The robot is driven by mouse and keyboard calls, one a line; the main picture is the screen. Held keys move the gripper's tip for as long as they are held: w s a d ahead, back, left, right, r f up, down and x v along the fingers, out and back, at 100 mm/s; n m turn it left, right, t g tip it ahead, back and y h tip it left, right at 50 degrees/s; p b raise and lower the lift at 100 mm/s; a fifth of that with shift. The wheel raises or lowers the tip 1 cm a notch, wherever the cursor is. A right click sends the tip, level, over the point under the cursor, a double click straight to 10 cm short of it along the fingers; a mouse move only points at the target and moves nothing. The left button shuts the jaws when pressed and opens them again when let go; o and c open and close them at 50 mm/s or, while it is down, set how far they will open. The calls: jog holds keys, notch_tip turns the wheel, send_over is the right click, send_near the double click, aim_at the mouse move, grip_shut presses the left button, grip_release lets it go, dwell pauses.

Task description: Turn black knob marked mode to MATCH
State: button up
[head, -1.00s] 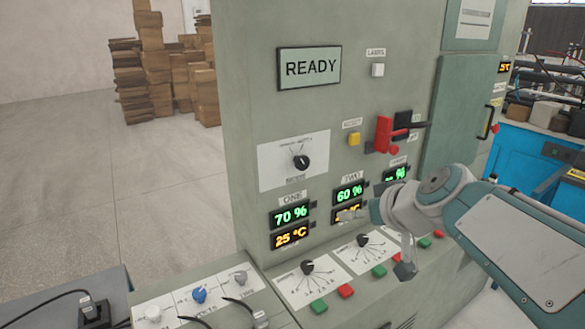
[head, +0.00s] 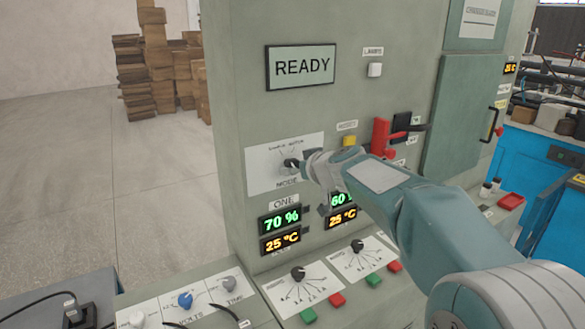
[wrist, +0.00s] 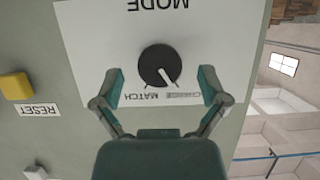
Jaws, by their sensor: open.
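The black mode knob (head: 291,164) sits on a white label plate (head: 262,170) on the grey cabinet front. My gripper (head: 306,166) is in front of the knob. In the wrist view my gripper (wrist: 160,74) is open, with one finger on each side of the knob and a clear gap to both. Whether it reaches the knob's depth I cannot tell.
A READY display (head: 301,67) is above the plate. A yellow reset button (head: 349,141) and a red handle (head: 381,136) are to the right. Percent and temperature displays (head: 281,220) are below. A sloped desk with knobs and buttons (head: 307,315) juts out lower down.

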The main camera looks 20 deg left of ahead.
jog(key=shift+x, duration=1.2)
jog(key=shift+d, duration=0.1)
jog(key=c, duration=1.1)
jog(key=shift+m, duration=0.3)
jog(key=shift+c, duration=0.2)
jog(key=m+g+y, duration=0.1)
jog(key=m+y, duration=0.1)
jog(key=m, duration=0.1)
jog(key=shift+m+g, duration=0.3)
jog(key=shift+g, duration=0.1)
jog(key=m+g+y, duration=0.1)
jog(key=m+y, duration=0.1)
jog(key=m, duration=0.2)
jog(key=shift+f+m+y, duration=0.1)
jog(key=shift+m+y, duration=0.2)
